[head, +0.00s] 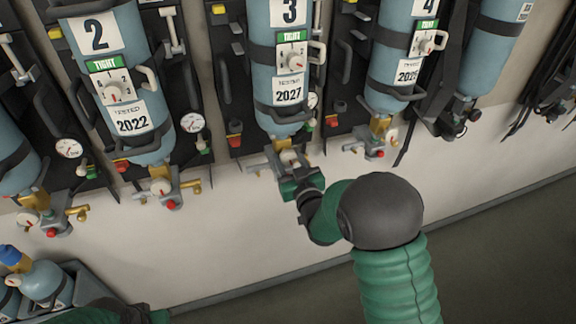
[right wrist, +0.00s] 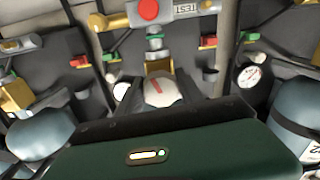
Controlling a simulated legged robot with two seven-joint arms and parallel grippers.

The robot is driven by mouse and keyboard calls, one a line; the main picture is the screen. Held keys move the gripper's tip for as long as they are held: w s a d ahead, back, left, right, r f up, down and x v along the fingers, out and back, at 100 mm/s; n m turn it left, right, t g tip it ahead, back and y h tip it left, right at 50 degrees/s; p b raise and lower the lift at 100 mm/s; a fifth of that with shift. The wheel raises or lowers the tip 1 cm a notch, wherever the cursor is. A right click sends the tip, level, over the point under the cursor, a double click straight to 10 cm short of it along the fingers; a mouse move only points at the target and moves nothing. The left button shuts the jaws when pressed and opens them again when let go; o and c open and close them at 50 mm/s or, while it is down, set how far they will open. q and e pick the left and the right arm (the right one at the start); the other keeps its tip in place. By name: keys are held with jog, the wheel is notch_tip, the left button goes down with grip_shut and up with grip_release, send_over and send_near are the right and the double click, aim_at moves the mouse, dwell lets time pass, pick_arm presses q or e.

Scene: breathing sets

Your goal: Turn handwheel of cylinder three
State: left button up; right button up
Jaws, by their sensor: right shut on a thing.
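Cylinder three (head: 281,65) is a light blue tank with a "3" label and a green "TIGHT" strip, hanging valve-down on the wall rack. Its white handwheel (head: 288,157) is below the brass neck, partly hidden by my right gripper (head: 287,172). In the right wrist view the handwheel (right wrist: 163,92) is whitish with a red mark and sits between the fingers of my right gripper (right wrist: 166,105). That gripper is shut on it. Only a dark and green piece of my left arm shows at the bottom left of the head view.
Cylinder two (head: 125,60) and cylinder four (head: 395,60) hang on either side with their own valves. A pressure gauge (right wrist: 252,76) and hoses are close by in the wrist view. A grey crate (head: 75,285) with small bottles stands at lower left. The lower wall is bare.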

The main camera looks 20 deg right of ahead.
jog(key=n+b, duration=0.2)
jog(key=n, duration=0.1)
jog(key=n+b, duration=0.1)
jog(key=b, duration=0.1)
jog(key=shift+f, duration=0.25)
jog(key=shift+r+n+b, duration=0.2)
jog(key=shift+n+b, duration=1.25)
jog(key=shift+n, duration=0.55)
jog(key=shift+d, duration=0.1)
jog(key=o, duration=1.4)
